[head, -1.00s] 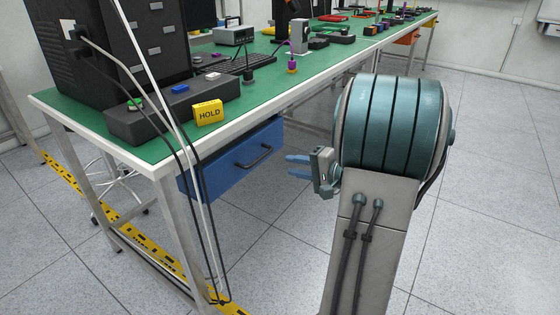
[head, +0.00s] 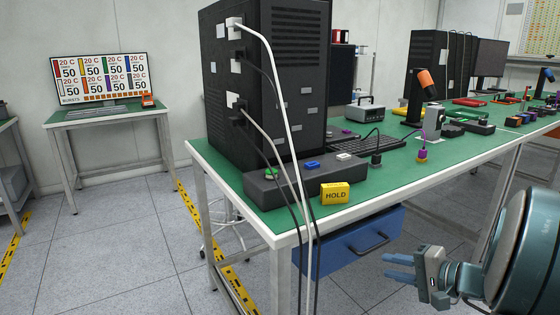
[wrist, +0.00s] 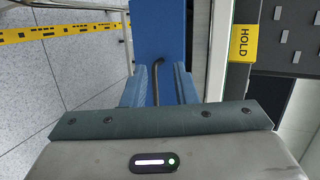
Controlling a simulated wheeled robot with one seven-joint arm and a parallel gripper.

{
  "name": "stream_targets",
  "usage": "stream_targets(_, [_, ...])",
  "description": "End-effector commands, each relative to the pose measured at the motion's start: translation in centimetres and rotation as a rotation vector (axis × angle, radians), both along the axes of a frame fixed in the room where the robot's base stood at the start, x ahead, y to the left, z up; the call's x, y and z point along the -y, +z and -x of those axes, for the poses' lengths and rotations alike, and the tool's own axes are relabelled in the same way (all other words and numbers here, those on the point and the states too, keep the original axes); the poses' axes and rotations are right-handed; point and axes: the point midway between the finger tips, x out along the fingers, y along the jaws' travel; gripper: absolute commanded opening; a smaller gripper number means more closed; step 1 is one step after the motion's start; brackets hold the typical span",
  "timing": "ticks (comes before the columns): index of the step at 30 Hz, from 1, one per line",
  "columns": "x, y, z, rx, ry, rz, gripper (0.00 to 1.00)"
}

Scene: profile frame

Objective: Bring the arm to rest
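My gripper (head: 399,267) is at the lower right of the head view, in front of the blue drawer (head: 350,243) under the green-topped bench (head: 390,175). Its two blue fingers are apart with nothing between them. In the wrist view the fingers (wrist: 159,88) stand apart, with the blue drawer (wrist: 160,25) and its dark handle (wrist: 157,75) beyond them. I cannot tell the exact gap from the fingers to the handle. The thick teal joint of my arm fills the lower right corner of the head view.
A yellow HOLD block (head: 335,192) sits at the bench's front edge beside a dark button box (head: 290,186). A black computer tower (head: 265,80) stands behind, with cables hanging over the edge. A small desk with a screen (head: 100,78) stands far left. Floor between is clear.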

Motion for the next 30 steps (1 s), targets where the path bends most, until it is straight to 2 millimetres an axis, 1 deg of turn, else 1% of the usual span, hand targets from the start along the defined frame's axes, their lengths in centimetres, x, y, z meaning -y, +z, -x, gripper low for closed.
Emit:
stream_targets(1, [-2.7,3.0,0.9,-0.043,0.078,0.036,0.26])
stream_targets(3, [-5.8,4.6,2.4,-0.115,0.174,0.093,0.26])
stream_targets(5, [-8.0,5.8,3.9,-0.172,0.247,0.152,0.26])
stream_targets(6, [-9.3,6.5,5.0,-0.208,0.293,0.195,0.26])
stream_targets(9, [-11.7,8.4,7.7,-0.286,0.396,0.319,0.26])
stream_targets(12, [-13.3,10.4,10.3,-0.344,0.478,0.462,0.26])
stream_targets(16, [-14.1,13.3,13.1,-0.386,0.558,0.668,0.26])
stream_targets(18, [-14.1,15.0,14.3,-0.391,0.585,0.785,0.26])
stream_targets(21, [-13.8,17.3,15.5,-0.376,0.61,0.945,0.26])
stream_targets(25, [-13.3,19.7,16.3,-0.342,0.617,1.103,0.26])
stream_targets(27, [-13.1,20.5,16.4,-0.323,0.616,1.161,0.26])
stream_targets(30, [-13.0,21.0,16.6,-0.308,0.613,1.207,0.26])
